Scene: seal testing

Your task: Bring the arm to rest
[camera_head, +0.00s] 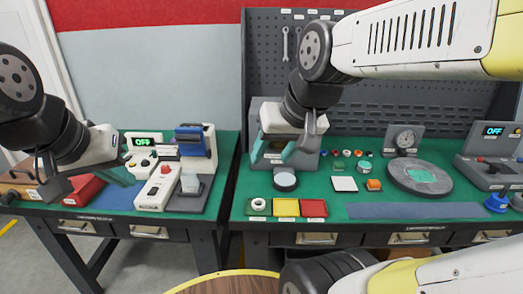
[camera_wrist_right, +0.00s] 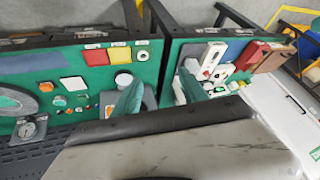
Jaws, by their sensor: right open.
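My right gripper (camera_head: 275,151) is in front of the grey block on the right-hand bench, above a round grey-topped piece (camera_head: 285,181). Its two teal fingers are apart with nothing between them. In the right wrist view the open right gripper (camera_wrist_right: 160,92) shows its fingers spread above the benches.
The right-hand bench holds green, yellow and red trays (camera_head: 286,207), a round grey plate (camera_head: 419,178), a gauge (camera_head: 405,138) and an OFF-display box (camera_head: 493,160). The left-hand bench holds a blue-topped device (camera_head: 190,142) and a red box (camera_head: 84,188). A gap separates the benches.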

